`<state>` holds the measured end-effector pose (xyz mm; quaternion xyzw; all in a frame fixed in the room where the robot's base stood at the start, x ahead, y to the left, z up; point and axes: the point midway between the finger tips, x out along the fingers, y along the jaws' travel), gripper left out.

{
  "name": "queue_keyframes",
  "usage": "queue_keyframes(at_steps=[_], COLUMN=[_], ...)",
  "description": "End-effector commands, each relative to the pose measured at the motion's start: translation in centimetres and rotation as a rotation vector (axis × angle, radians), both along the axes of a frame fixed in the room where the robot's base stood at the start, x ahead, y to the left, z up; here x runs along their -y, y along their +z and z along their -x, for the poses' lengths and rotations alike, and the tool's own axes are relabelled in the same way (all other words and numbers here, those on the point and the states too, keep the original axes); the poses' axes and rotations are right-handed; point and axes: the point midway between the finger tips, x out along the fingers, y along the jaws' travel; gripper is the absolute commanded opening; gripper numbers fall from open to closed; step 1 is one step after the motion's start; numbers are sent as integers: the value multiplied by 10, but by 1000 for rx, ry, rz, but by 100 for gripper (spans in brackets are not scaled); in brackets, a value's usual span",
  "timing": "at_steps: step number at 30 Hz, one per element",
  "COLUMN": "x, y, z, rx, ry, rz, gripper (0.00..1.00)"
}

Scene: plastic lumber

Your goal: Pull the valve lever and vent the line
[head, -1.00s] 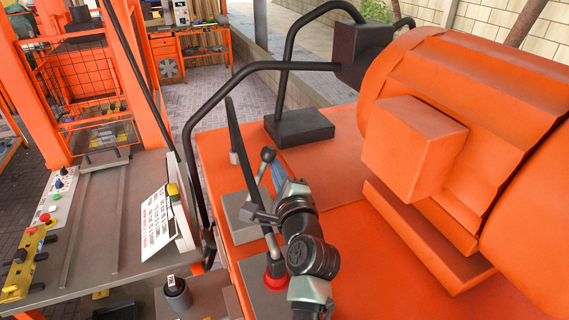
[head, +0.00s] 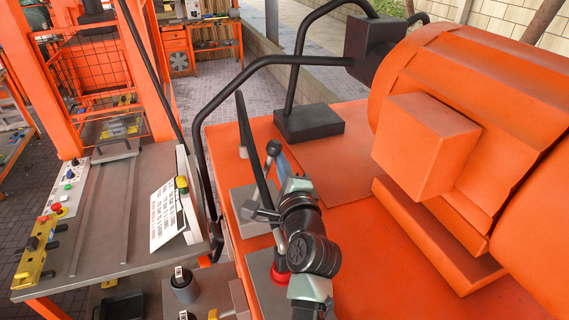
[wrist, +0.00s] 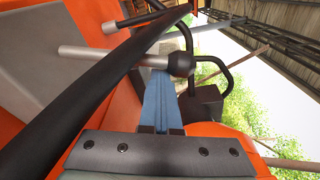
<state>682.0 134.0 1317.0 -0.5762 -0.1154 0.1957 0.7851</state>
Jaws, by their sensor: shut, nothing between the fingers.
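A silver rod with a dark ball knob (head: 273,148) rises from a grey block (head: 247,207) on the orange deck. A long black lever (head: 254,150) with a red collar (head: 280,273) at its foot stands just beside it. I cannot tell which is the valve lever. My gripper (head: 279,162) is shut and empty, its blue fingers at the ball knob. In the wrist view the shut fingertips (wrist: 160,74) reach the silver rod (wrist: 105,55) just beside the knob (wrist: 181,63). I cannot tell whether they touch. The black lever (wrist: 85,95) crosses the wrist view close by.
A large orange motor housing (head: 470,110) fills the right. A black bent rail (head: 235,80) runs behind the levers. The orange deck (head: 335,165) is clear between levers and motor.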

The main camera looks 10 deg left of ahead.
Motion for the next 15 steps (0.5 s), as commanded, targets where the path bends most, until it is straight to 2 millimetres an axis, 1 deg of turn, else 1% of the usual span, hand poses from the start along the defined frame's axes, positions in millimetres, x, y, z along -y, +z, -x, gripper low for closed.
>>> queue_keyframes(at_steps=[1,8,15], x=[-5,-18,-38], y=[2,7,11], z=[2,10,24], rx=[11,81,205], ry=[8,10,10], rz=[12,118,300], gripper=[0,0,0])
